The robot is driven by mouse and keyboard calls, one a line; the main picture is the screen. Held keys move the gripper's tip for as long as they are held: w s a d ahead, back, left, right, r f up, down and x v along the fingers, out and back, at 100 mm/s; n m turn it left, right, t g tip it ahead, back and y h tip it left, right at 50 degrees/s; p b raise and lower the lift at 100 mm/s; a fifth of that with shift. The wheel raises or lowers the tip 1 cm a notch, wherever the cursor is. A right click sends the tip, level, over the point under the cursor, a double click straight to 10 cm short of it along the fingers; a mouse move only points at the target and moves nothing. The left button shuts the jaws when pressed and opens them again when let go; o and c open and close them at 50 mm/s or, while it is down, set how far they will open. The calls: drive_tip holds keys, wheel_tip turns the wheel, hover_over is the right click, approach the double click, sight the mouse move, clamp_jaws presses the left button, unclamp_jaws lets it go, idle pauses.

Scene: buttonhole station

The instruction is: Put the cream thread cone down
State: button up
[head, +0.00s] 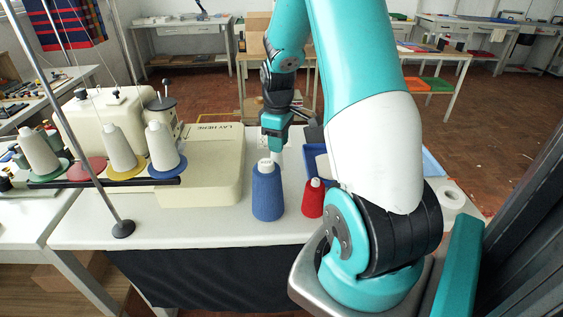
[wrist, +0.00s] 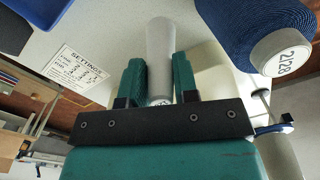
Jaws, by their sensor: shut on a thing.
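The cream thread cone (wrist: 160,52) is pale and smooth in the wrist view, between the two teal fingers. My gripper (wrist: 160,80) is shut on it, one finger on each side. In the head view my gripper (head: 275,138) is over the white table, behind the blue thread cone. There the cream cone is mostly hidden by the gripper and the blue cone. I cannot tell whether its base touches the table. On the thread stand at left, pale cones sit on the green, yellow and blue discs, and the red disc (head: 86,169) is empty.
The blue cone (head: 267,194) stands close in front of my gripper, with a smaller red cone (head: 313,199) right of it. A blue tray (head: 318,160) lies behind. The sewing machine (head: 205,168) stands left. A settings card (wrist: 77,67) lies nearby.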

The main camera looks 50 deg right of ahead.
sight(278, 163)
drive_tip(key=shift+f, duration=3.55)
drive_tip(key=o, duration=0.9)
drive_tip(key=shift+f, duration=0.1)
